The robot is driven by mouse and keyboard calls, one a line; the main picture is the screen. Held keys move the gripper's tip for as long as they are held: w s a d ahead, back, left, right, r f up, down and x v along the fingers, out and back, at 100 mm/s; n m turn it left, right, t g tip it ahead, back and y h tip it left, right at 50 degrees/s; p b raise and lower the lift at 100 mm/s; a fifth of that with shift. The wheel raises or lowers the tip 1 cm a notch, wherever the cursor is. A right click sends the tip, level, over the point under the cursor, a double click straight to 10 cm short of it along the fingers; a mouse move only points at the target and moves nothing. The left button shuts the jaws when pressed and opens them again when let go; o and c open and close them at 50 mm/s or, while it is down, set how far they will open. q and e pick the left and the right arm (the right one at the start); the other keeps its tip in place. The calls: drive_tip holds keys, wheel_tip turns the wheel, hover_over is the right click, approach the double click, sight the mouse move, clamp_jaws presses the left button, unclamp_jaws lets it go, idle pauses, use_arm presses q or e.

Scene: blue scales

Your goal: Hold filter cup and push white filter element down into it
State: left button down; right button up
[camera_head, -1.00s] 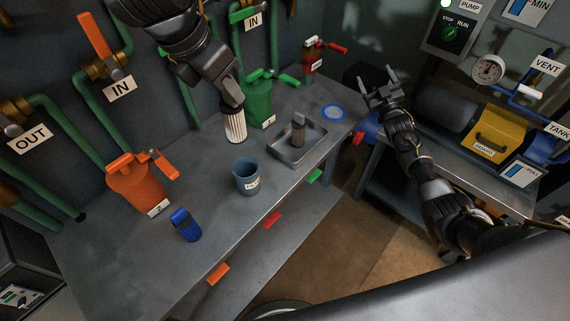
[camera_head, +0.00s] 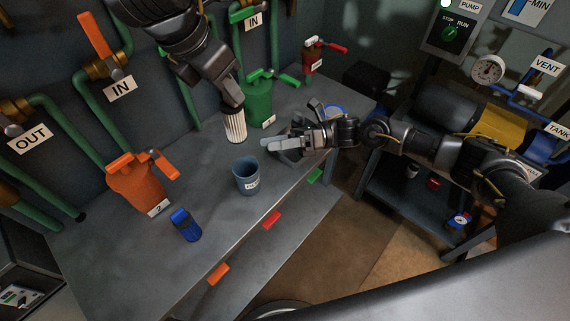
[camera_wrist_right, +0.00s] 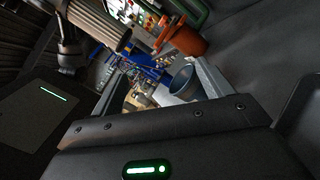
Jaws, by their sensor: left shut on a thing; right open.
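The white pleated filter element (camera_head: 235,127) hangs upright in my left gripper (camera_head: 232,106), which is shut on its top. It is left of and above the filter cup in the picture, apart from it. The blue-grey filter cup (camera_head: 247,180) stands upright on the bench with its mouth facing up. My right gripper (camera_head: 278,148) is open and empty, right of the cup and not touching it. In the right wrist view, the cup (camera_wrist_right: 183,84) shows beyond the open fingers, and the pleated element (camera_wrist_right: 95,20) is at upper left.
A green housing (camera_head: 258,100) stands behind the element. My right arm covers most of the tray area.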

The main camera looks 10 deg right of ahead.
sight(239, 174)
drive_tip(key=f+n, duration=0.2)
drive_tip(key=s+d+f+n, duration=0.1)
drive_tip(key=f+n, duration=0.1)
drive_tip(key=s+f+n, duration=0.1)
drive_tip(key=f+n, duration=0.1)
drive_tip(key=shift+s+d+h, duration=0.15)
drive_tip(key=shift+d+h, duration=0.05)
drive_tip(key=shift+h, duration=0.2)
drive_tip(key=shift+w+d+f+n+t, duration=0.1)
drive_tip(key=shift+d+f+n+t, duration=0.05)
drive_tip(key=shift+f+n+t, duration=0.15)
drive_tip(key=shift+w+d+f+n+t, duration=0.1)
drive_tip(key=shift+f+n+t, duration=0.1)
drive_tip(key=shift+f+n, duration=0.2)
drive_tip(key=a, duration=1.2)
drive_tip(key=c, duration=1.1)
use_arm(q)
drive_tip(key=shift+w+d, duration=0.1)
drive_tip(key=shift+f, duration=4.55)
